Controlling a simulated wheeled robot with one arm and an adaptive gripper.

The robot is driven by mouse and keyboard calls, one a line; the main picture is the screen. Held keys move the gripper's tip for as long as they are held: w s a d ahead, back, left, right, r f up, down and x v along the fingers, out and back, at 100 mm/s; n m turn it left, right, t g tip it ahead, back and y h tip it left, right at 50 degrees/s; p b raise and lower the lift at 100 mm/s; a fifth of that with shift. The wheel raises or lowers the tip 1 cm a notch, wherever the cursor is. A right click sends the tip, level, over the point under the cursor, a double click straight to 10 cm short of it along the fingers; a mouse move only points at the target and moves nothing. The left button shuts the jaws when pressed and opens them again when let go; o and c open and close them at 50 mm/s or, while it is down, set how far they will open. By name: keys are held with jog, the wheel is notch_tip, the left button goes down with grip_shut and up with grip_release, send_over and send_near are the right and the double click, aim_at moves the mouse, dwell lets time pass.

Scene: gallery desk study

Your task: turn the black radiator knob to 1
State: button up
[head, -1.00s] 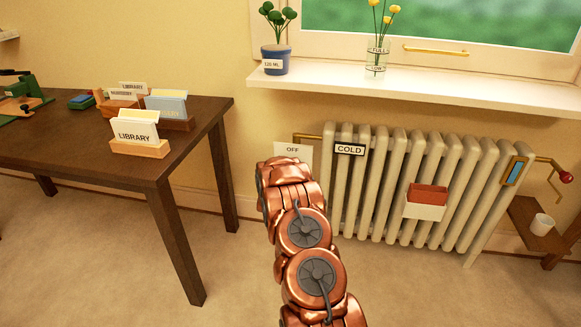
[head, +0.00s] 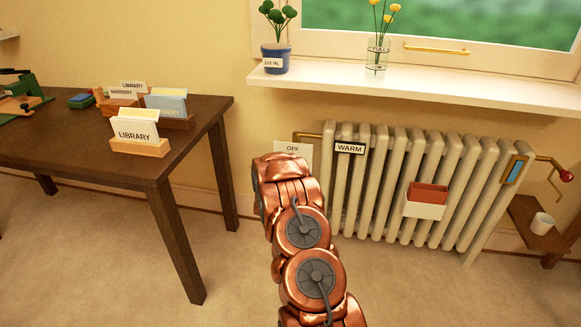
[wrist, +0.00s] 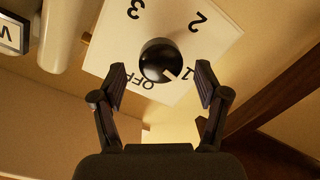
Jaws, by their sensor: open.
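The round black radiator knob (wrist: 160,60) sits on a white dial plate (wrist: 222,38) marked OFF, 1, 2 and 3 in the wrist view. Its white pointer mark faces the lower right, close to the 1. My gripper (wrist: 161,74) is open, with one finger on each side of the knob and a visible gap on both sides. In the head view my arm hides the knob and the gripper; only the top of the dial plate (head: 292,149) with OFF shows. The sign (head: 350,148) on the radiator (head: 400,180) reads WARM.
A brown desk (head: 60,145) with card holders stands at the left. The windowsill (head: 420,88) above holds a potted plant (head: 276,50) and a glass vase (head: 377,58). A red and white box (head: 424,210) hangs on the radiator. The floor between desk and radiator is clear.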

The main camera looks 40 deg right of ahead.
jog(key=v, duration=0.9)
jog(key=shift+a, duration=0.1)
dwell(0.5)
jog(key=w+a+r+y, duration=0.1)
jog(key=a+y, duration=0.2)
jog(key=a, duration=0.3)
jog(key=w+a+r+n+y, duration=0.1)
jog(key=w+a+r+y, duration=0.1)
jog(key=a, duration=0.4)
jog(key=w+a+r+y, duration=0.1)
jog(key=a+y, duration=0.2)
jog(key=a, duration=0.3)
jog(key=s+a+r+n+g+y, duration=0.1)
jog(key=s+a+r+g+y, duration=0.15)
jog(key=s+a, duration=0.55)
jog(key=s+a+r+n+g+y, duration=0.1)
jog(key=s+a+r+g+y, duration=0.3)
jog(key=a, duration=0.6)
jog(key=s+a+r+g, duration=0.2)
jog(key=s, duration=0.9)
jog(key=s+a+r+g, duration=0.2)
jog(key=s, duration=0.9)
jog(key=s+a+r+g, duration=0.2)
jog(key=s, duration=0.9)
notch_tip(320, 180, up, 26)
jog(key=s+p, duration=0.1)
jog(key=p, duration=2.3)
jog(key=shift+s+n+t+h+p, duration=0.3)
jog(key=shift+n+t+h+p, duration=0.05)
jog(key=shift+n, duration=0.05)
